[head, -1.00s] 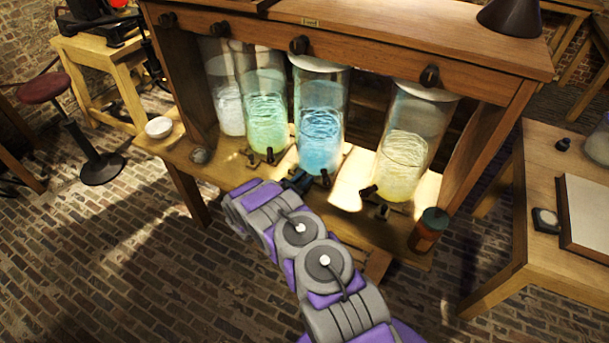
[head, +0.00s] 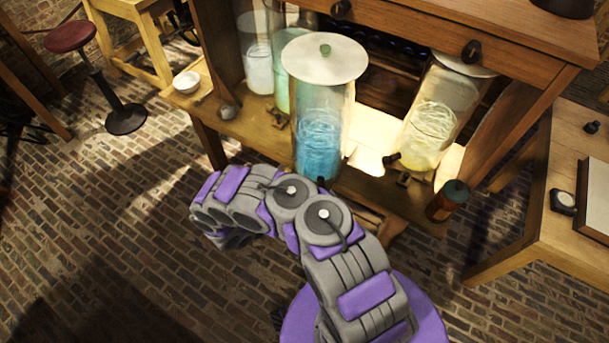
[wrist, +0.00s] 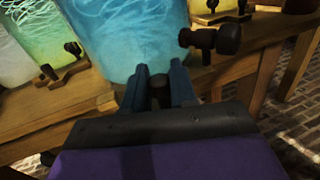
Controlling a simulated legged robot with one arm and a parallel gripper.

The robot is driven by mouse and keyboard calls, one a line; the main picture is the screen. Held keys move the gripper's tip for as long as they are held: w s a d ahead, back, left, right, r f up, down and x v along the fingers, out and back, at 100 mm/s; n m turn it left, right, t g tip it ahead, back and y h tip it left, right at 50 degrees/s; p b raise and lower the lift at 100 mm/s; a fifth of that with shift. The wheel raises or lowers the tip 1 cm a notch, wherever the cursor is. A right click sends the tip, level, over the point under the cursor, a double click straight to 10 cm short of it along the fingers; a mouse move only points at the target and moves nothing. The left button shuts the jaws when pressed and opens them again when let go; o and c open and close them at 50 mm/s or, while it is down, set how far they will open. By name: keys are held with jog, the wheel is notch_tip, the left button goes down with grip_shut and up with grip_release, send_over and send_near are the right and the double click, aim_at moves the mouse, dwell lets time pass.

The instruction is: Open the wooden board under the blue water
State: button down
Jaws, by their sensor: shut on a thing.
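The tall glass jar of blue water (head: 318,140) stands forward of the other jars in the head view, its pale lid (head: 325,60) fully in sight. In the wrist view the blue jar (wrist: 122,30) is straight ahead of my gripper (wrist: 159,70). Its two blue fingers are shut on a small dark knob (wrist: 160,82) low at the jar's front. The wooden board behind this knob is hidden by my fingers. A black tap (wrist: 213,40) sticks out just right of my fingers. In the head view my arm hides the gripper.
The green jar (head: 281,88) is left of the blue one, and the yellow jar (head: 437,118) is to the right on the wooden cabinet. A brown bottle (head: 447,200) stands near the shelf's right end. A white bowl (head: 186,82) is at the left. Brick floor lies open in front.

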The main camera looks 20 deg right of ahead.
jog(key=shift+v, duration=1.2)
jog(key=shift+s, duration=0.2)
jog(key=c, duration=1.1)
grip_release()
jog(key=shift+f, duration=0.1)
jog(key=shift+o, duration=0.4)
jog(key=p+v, duration=0.2)
jog(key=v, duration=1.5)
jog(key=shift+a+p, duration=0.25)
jog(key=shift+p, duration=0.1)
